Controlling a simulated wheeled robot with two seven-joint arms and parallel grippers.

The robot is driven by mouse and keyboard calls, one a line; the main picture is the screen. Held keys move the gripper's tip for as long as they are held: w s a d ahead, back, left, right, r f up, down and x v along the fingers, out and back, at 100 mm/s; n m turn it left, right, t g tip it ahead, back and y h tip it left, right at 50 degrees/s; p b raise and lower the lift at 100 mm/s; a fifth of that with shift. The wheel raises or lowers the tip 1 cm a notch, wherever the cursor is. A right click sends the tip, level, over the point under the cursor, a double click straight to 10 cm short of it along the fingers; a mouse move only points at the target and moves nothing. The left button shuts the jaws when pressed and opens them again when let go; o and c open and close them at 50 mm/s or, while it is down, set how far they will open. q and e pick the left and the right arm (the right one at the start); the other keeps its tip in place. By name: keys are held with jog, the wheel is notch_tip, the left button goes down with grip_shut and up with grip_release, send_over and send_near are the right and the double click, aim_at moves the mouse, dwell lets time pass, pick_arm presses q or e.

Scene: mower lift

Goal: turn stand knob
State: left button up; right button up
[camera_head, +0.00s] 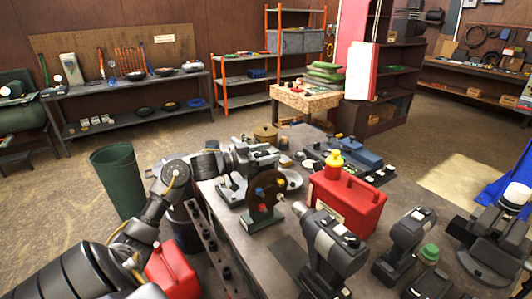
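A small stand with a green base (262,220) stands on the grey workbench (238,250). It carries an upright dark round plate (267,192) with small yellow, blue and red parts on its face. I cannot tell which part is the stand knob. My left arm comes in from the left, and my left gripper (252,160) is just behind and above the plate, at the stand's upper left. Its fingertips are too small and cluttered to tell whether they are open or touch the stand. My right gripper is not in view.
A red fuel can (346,204) with a yellow cap stands right of the stand. Grey power tools (333,247) stand in front of it. A blue-grey machine part (352,158) lies behind. A green bin (120,180) and another red can (172,270) are at the left.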

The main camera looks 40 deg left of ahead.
pick_arm(q)
jog(key=c, duration=0.7)
jog(key=shift+c, duration=0.8)
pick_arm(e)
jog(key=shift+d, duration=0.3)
pick_arm(q)
jog(key=m+g+h+b, duration=0.1)
jog(key=m+g+h, duration=0.1)
jog(key=m+h, duration=0.1)
jog(key=shift+h, duration=0.5)
jog(key=m+g+h+b, duration=0.2)
jog(key=shift+s+d+g, duration=0.2)
jog(key=shift+g, duration=0.2)
jog(key=shift+s+d+r+m+g+h+b, duration=0.1)
jog(key=shift+s+d+m+g+h+b, duration=0.05)
jog(key=shift+m+g+h+b, duration=1.05)
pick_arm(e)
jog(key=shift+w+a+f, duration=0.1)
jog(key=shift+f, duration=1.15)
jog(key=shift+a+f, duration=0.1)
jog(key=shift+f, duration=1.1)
pick_arm(q)
jog(key=o, duration=1)
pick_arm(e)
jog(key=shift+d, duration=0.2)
